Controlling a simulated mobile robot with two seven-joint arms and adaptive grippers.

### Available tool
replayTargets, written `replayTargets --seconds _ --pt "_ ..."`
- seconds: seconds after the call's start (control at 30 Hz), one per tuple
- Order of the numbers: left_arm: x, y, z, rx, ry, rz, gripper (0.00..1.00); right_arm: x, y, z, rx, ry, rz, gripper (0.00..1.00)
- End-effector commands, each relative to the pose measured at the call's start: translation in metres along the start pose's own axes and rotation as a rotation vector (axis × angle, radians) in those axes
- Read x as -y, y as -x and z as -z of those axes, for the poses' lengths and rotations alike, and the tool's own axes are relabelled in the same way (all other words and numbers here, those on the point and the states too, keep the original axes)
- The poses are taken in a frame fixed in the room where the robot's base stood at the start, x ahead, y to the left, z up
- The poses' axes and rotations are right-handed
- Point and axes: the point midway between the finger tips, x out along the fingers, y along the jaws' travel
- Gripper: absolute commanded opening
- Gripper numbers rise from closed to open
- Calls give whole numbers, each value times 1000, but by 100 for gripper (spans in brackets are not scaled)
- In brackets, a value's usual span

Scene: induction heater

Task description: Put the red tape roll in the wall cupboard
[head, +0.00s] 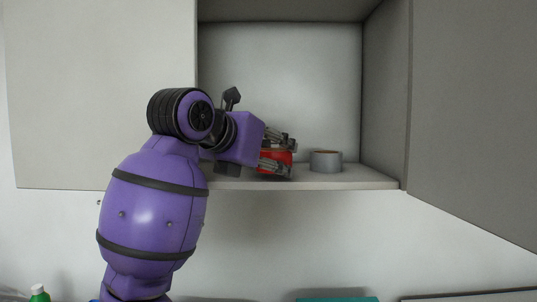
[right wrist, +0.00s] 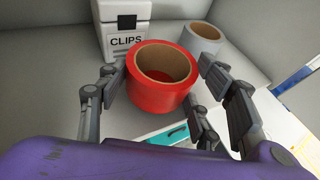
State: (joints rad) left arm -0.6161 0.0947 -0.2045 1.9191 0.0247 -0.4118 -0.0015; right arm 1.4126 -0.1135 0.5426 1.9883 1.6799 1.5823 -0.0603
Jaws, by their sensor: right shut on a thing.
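The red tape roll (head: 274,161) is at the front of the wall cupboard's (head: 345,178) lower shelf, between the fingers of my right gripper (head: 280,153). In the right wrist view, the red tape roll (right wrist: 157,103) has its open centre facing the camera, and the gripper (right wrist: 160,85) is shut on its sides. I cannot tell whether the roll touches the shelf. The fingers and my arm hide part of it in the head view. My left gripper is out of view.
A grey tape roll (head: 325,162) stands on the shelf just right of the red one. A white CLIPS box (right wrist: 125,32) stands behind it in the right wrist view. Both cupboard doors are open; the right door (head: 470,110) swings toward me. Shelf room shows right of the grey roll.

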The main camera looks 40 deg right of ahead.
Motion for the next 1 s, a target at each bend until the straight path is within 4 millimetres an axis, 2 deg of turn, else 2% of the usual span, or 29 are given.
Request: replayTargets --seconds 0.23,0.27,0.4,0.73,0.87,1.0 --pt "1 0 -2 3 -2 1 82 1 -2 4 0 -1 1 27" --pt "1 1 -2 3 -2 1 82 1 -2 5 -1 -1 1 64" --pt "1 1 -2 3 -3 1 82 0 -2 6 -3 0 2 79" --pt "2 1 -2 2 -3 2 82 0 -2 4 -3 0 2 79" --pt "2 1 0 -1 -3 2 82 1 3 -7 1 -2 1 79" --pt "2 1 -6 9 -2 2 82 -2 28 -6 0 1 -3 79"
